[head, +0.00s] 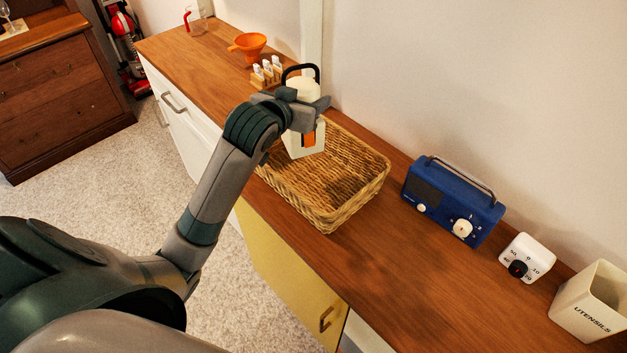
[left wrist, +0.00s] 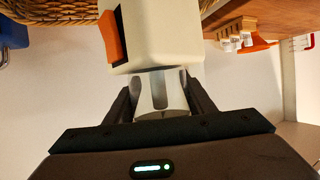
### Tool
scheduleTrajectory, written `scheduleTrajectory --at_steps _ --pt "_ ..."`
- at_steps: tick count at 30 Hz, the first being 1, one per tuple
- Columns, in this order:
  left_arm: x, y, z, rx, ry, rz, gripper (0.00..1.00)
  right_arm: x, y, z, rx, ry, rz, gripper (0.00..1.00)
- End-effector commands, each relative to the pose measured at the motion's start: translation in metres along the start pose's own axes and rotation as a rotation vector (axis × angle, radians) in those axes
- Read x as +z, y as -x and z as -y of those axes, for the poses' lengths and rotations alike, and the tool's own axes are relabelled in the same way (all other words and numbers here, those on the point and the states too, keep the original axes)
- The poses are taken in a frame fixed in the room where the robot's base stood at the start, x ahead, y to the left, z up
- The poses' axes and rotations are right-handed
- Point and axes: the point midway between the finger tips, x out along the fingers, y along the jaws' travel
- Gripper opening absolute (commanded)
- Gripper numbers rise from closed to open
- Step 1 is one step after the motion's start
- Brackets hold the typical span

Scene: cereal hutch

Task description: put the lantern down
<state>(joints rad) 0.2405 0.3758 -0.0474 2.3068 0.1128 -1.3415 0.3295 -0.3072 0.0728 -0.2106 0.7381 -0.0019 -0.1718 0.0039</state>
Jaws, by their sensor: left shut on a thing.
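The lantern (head: 303,143) is cream-white with an orange switch and a black handle on top. It is upright at the left end of the wicker basket (head: 352,200); I cannot tell whether its base touches the basket. My left gripper (head: 304,102) is shut on the lantern's upper part, below the handle. In the left wrist view the lantern (left wrist: 165,40) appears upside down, with its pale neck between the fingers of my left gripper (left wrist: 162,92). The basket's weave (left wrist: 50,10) shows at that view's upper left. My right gripper is not in view.
A blue radio (head: 452,200), a white timer (head: 526,258) and a utensils pot (head: 592,303) stand right. The counter's front strip is clear.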

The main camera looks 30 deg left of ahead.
Motion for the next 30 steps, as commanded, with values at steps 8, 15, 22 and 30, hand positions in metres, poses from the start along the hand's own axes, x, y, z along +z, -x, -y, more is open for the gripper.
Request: scheduleTrajectory --at_steps 8,15,22,30 --pt "0.017 -0.006 0.019 0.002 0.004 -0.004 0.14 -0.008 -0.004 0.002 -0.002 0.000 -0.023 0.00" --pt "0.017 -0.006 0.019 0.002 0.006 -0.003 0.14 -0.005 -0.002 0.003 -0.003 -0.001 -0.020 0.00" --pt "0.023 -0.008 0.019 0.002 0.006 0.000 0.14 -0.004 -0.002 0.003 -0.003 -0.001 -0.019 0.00" --pt "0.058 -0.021 0.019 0.002 0.006 0.002 0.14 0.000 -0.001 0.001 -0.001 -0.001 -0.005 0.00"
